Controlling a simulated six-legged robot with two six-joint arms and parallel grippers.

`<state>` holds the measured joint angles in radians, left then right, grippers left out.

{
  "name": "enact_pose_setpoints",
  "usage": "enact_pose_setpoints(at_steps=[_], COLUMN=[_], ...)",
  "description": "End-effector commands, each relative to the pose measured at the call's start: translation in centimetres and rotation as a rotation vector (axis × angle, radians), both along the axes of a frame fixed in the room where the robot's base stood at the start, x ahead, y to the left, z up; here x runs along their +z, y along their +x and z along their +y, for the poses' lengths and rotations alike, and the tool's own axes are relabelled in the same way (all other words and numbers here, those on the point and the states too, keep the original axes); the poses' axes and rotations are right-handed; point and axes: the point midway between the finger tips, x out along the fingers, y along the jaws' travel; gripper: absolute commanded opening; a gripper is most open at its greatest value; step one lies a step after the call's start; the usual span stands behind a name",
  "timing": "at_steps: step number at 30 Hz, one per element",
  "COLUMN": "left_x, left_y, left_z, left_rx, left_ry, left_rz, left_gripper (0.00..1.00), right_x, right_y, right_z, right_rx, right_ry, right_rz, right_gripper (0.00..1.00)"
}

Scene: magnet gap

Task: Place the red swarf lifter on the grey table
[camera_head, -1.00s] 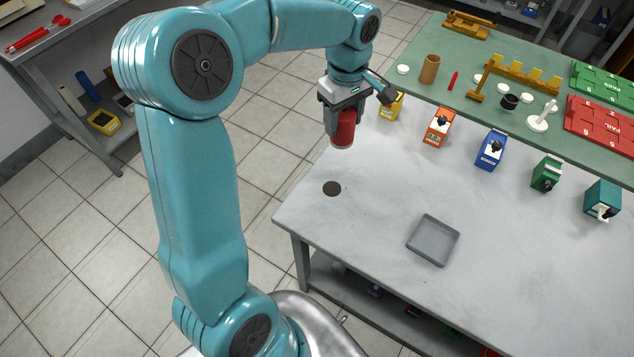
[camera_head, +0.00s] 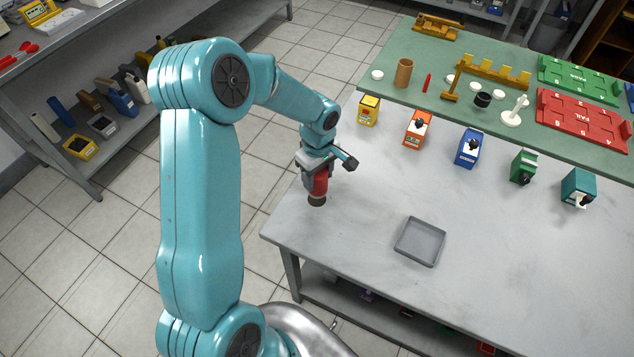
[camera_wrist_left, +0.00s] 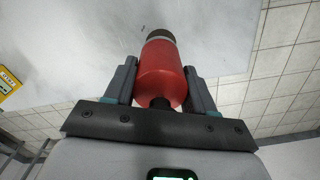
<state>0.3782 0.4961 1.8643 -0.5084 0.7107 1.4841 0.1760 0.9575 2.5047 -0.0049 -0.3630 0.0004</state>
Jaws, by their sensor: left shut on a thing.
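The red swarf lifter (camera_head: 320,184) is a red cylinder with a dark lower end. My left gripper (camera_head: 317,172) is shut on it and holds it upright over the left part of the grey table (camera_head: 350,235). Its dark end is at or just above the table top; I cannot tell if it touches. In the left wrist view the lifter (camera_wrist_left: 162,72) sits between the two fingers of the left gripper (camera_wrist_left: 160,88). The dark disc on the table is hidden or merged with the lifter's lower end. My right gripper is not in view.
A grey tray (camera_head: 420,242) lies to the right of the lifter. Yellow (camera_head: 368,111), orange (camera_head: 416,129), blue (camera_head: 468,148), green (camera_head: 523,167) and teal (camera_head: 578,187) boxes stand along the green mat (camera_head: 385,90). The table between lifter and tray is clear.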

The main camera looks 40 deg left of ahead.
Motion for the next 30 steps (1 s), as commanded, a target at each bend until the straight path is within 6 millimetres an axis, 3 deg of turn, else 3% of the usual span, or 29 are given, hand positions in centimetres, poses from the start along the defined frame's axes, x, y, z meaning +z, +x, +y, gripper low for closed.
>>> enact_pose_setpoints(at_steps=[6, 20, 21, 22, 23, 30], left_x=[-3.4, -4.3, -4.1, -4.1, -4.1, -4.1], left_y=[-0.2, -0.1, -0.1, -0.1, -0.1, -0.1], left_z=[0.2, 0.2, 0.1, 0.1, 0.1, 0.1], left_rx=[0.001, 0.0, 0.0, 0.0, 0.0, 0.0], left_ry=[-0.002, -0.001, -0.001, -0.001, -0.001, -0.001], left_rz=[0.005, 0.001, 0.002, 0.002, 0.002, 0.002], left_gripper=[0.18, 0.18, 0.64, 0.74, 0.8, 0.8], right_x=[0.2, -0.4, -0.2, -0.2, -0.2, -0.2], right_y=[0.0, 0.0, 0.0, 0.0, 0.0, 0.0], right_z=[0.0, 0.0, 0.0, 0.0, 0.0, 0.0], right_rx=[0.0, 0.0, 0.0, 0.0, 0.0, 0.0], right_ry=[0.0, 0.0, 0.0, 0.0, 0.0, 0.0], right_rz=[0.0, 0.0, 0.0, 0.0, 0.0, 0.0], right_gripper=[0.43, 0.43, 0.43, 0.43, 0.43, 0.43])
